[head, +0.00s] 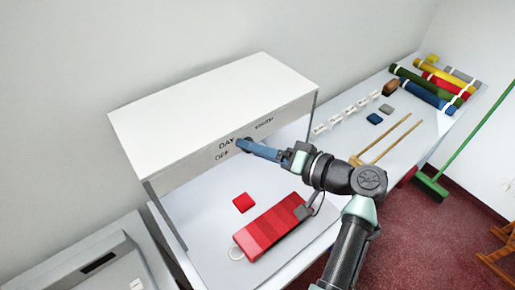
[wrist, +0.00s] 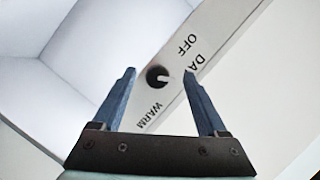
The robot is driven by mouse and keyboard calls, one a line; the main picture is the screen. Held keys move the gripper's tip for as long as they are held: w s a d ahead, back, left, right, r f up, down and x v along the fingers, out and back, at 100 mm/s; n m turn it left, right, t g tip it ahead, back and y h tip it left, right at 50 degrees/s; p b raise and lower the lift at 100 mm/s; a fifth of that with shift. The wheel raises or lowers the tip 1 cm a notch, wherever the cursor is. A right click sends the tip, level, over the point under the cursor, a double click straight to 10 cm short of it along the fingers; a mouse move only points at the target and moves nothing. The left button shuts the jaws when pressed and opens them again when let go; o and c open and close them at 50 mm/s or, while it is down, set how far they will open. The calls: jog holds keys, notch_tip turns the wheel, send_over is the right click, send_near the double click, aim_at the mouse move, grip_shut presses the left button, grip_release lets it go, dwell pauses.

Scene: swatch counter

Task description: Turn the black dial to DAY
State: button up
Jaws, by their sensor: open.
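The black dial (wrist: 158,76) is on the front of a white light box (head: 215,117), seen in the wrist view between my two blue fingers. It has a pale mark toward its right side, but I cannot tell surely which label it points at. OFF and DAY are printed to its upper right and right, WARM below it. My gripper (wrist: 159,74) is open, with one fingertip on each side of the dial and visible gaps to it. In the head view my gripper (head: 242,144) reaches the box front beside DAY, and its fingers mostly hide the dial.
Below the box, a red swatch fan (head: 268,228) and a small red square (head: 243,203) lie on the counter. Wooden sticks (head: 390,139), white label cards (head: 348,112) and coloured rolls (head: 437,80) lie to the right. A grey device (head: 90,265) stands at lower left.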

jog(key=b+v, duration=0.4)
jog(key=v, duration=0.9)
jog(key=shift+w, duration=0.1)
